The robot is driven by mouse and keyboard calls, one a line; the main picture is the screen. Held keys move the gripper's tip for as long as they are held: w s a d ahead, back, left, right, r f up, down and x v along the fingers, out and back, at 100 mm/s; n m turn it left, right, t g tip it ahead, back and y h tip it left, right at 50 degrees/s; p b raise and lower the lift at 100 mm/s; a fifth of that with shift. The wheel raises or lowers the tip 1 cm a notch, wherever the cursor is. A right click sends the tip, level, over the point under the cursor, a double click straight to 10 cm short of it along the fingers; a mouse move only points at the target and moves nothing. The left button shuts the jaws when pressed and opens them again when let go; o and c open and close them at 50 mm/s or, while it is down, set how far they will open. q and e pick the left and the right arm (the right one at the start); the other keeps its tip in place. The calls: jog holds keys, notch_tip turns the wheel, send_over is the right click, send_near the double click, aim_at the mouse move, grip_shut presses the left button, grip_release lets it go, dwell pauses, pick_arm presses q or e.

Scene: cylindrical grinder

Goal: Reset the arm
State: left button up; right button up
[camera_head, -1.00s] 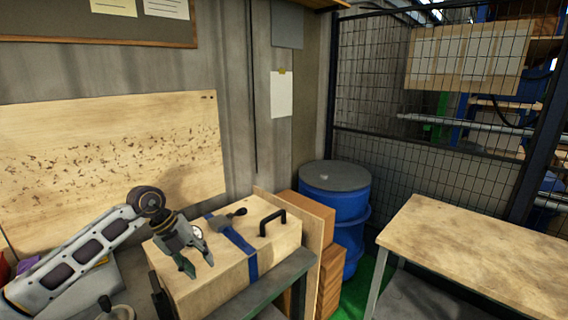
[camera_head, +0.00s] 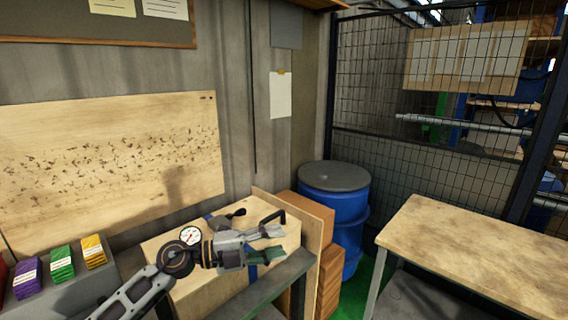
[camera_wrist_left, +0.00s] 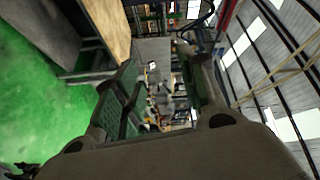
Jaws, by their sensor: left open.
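My left gripper (camera_head: 268,243) is open in the head view, in front of and over a wooden box, its fingers pointing right. In the left wrist view the two green-grey fingers of this gripper (camera_wrist_left: 160,95) stand apart, with nothing held between them. My left arm (camera_head: 150,285) comes up from the lower left. The wooden box (camera_head: 195,290) has a black handle (camera_head: 272,216) and a blue strap, now partly hidden by the gripper. My right gripper is not in view.
Several coloured boxes, among them a green one (camera_head: 62,263), stand on a grey surface at left. A blue barrel (camera_head: 338,205) and a bare wooden table (camera_head: 470,255) are at right. A mesh fence (camera_head: 430,170) stands behind them.

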pick_arm(q)
jog(key=w+a+r+n+t+y, duration=0.15)
jog(key=a+n+t+y, duration=0.25)
jog(key=n+t, duration=0.45)
jog(key=w+a+r+n+t+y, duration=0.1)
jog(key=w+a+n+t+y, duration=0.1)
jog(key=a+n+t+y, duration=0.45)
jog(key=s+a+f+n+g+y, duration=0.2)
jog(key=a+f+n+g+y, duration=0.15)
jog(key=f+n, duration=0.35)
jog(key=s+a+f+n+g+y, duration=0.2)
jog(key=a+f+n+y, duration=0.25)
jog(key=f, duration=0.55)
jog(key=s+a+f+n+g+h, duration=0.1)
jog(key=s+f+g, duration=0.4)
jog(key=s+f, duration=0.45)
jog(key=s+f+n+g, duration=0.1)
jog(key=s+f+g, duration=0.5)
jog(key=s, duration=0.7)
notch_tip(320, 180, down, 33)
jog(key=s+g, duration=0.1)
jog(key=s, duration=0.2)
jog(key=s+a+f, duration=0.2)
jog(key=s+f, duration=0.8)
jog(key=s, duration=0.1)
jog(key=s+a+f+g, duration=0.1)
jog(key=s+a+f, duration=0.1)
jog(key=s+f, duration=0.8)
jog(key=shift+s, duration=0.55)
